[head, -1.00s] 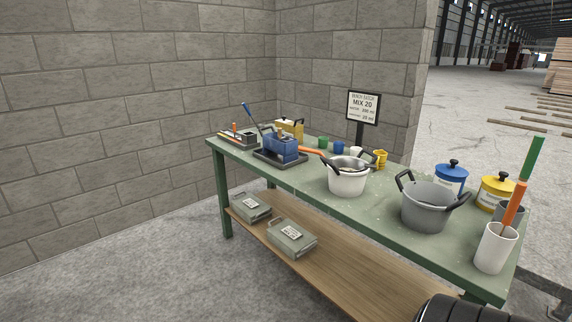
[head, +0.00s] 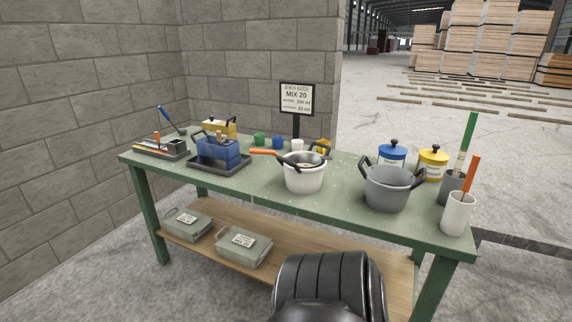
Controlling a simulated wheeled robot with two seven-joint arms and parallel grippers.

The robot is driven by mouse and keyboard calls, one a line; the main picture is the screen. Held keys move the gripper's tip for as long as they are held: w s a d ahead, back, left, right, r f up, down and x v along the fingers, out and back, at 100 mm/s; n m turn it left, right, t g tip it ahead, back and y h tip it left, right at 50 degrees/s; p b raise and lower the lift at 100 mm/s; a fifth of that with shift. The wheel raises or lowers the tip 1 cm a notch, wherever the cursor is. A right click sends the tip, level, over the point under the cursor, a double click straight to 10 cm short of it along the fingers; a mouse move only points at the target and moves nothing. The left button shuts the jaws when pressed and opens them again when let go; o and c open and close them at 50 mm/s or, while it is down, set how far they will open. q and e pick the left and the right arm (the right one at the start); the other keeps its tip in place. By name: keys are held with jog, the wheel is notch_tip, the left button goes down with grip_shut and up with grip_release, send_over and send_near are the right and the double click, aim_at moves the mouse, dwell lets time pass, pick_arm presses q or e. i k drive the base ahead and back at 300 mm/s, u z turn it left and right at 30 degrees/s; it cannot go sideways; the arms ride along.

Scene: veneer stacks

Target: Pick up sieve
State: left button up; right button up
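What looks like the sieve (head: 264,152) has an orange handle that sticks out to the left over the rim of a white pot (head: 304,180). Its bowl appears to rest in the pot's mouth, mostly hidden by the rim. The pot has dark handles and stands upright on the green workbench (head: 340,207), near its middle. Neither of my grippers is in view. A black ribbed part of my own arm shows at the bottom centre, in front of the bench.
A grey pot (head: 390,188), blue tin (head: 392,155), yellow tin (head: 433,160) and white cup (head: 457,213) stand to the right. A blue box (head: 217,153) on a dark tray is left. A sign (head: 297,99) rises behind. Grey cases (head: 244,251) lie on the lower shelf.

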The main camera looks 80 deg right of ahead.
aim_at(304, 160)
jog(key=z, duration=0.65)
jog(key=i, duration=1)
jog(key=z, duration=0.85)
